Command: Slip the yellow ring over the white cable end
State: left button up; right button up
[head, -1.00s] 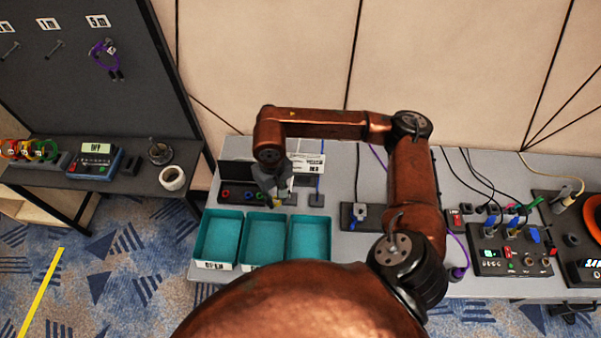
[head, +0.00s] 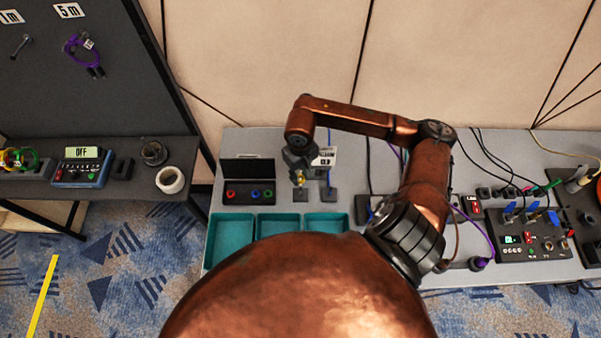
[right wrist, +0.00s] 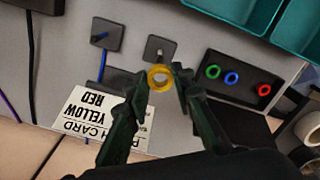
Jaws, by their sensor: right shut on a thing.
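The yellow ring (right wrist: 160,77) is between the fingertips of my right gripper (right wrist: 159,84), which is shut on it. In the head view, the right gripper (head: 300,170) hangs above the grey table with the small yellow ring (head: 299,178) at its tip. A dark square base (right wrist: 157,50) with a short greyish upright stub stands just beyond the ring in the right wrist view; the base (head: 300,195) shows below the gripper in the head view. I cannot tell for sure that this stub is the white cable end. Ring and stub look apart. The left gripper is out of view.
A second base (right wrist: 106,33) with a blue cable stands beside it. A dark case (head: 248,194) holds red, blue and green rings. A printed card (right wrist: 88,118) stands behind. Teal bins (head: 231,240) line the table's front. A switch panel (head: 530,240) is at right.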

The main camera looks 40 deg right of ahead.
jog(key=shift+f, duration=0.95)
notch_tip(320, 180, down, 2)
jog(key=shift+f+b, duration=0.2)
jog(key=shift+b, duration=0.8)
jog(key=shift+f+b, duration=0.3)
jog(key=shift+b, duration=0.1)
pick_arm(q)
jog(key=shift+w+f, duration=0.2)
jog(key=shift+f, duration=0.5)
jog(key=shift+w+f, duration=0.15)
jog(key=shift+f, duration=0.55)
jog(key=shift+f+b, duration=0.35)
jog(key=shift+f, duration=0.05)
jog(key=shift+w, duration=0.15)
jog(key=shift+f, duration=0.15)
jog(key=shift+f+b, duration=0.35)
jog(key=shift+b, duration=0.15)
pick_arm(e)
jog(key=shift+f, duration=0.1)
